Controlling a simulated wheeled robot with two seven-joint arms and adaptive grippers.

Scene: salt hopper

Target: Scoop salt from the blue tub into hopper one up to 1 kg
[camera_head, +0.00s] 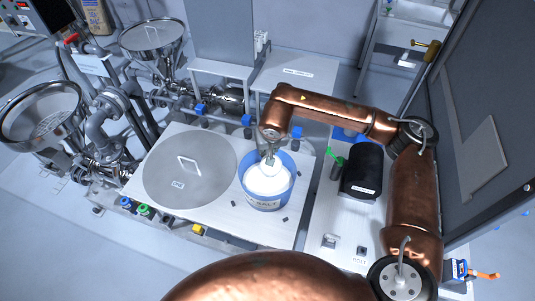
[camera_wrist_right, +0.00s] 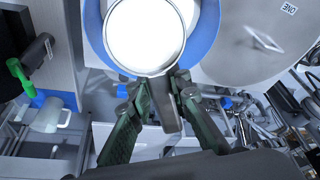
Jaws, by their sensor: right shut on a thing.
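The blue tub (camera_head: 287,192), labelled SALT, stands on the white table and holds white salt. My right gripper (camera_head: 269,152) is over the tub, pointing down. In the right wrist view, its green fingers (camera_wrist_right: 160,105) are shut on the handle of a metal scoop (camera_wrist_right: 170,117). The scoop's round bowl looks full of white salt and is over the tub, whose blue rim also shows (camera_wrist_right: 92,35). I cannot tell how high the scoop is. Two open steel hoppers, a near one (camera_head: 40,112) and a far one (camera_head: 152,36), stand at left. My left gripper is out of view.
A round grey lid (camera_head: 165,165) with a handle lies left of the tub; its label reads ONE in the wrist view (camera_wrist_right: 289,10). A black container (camera_head: 362,168) and a green-handled item (camera_head: 336,160) stand at right. Pipes crowd the hoppers.

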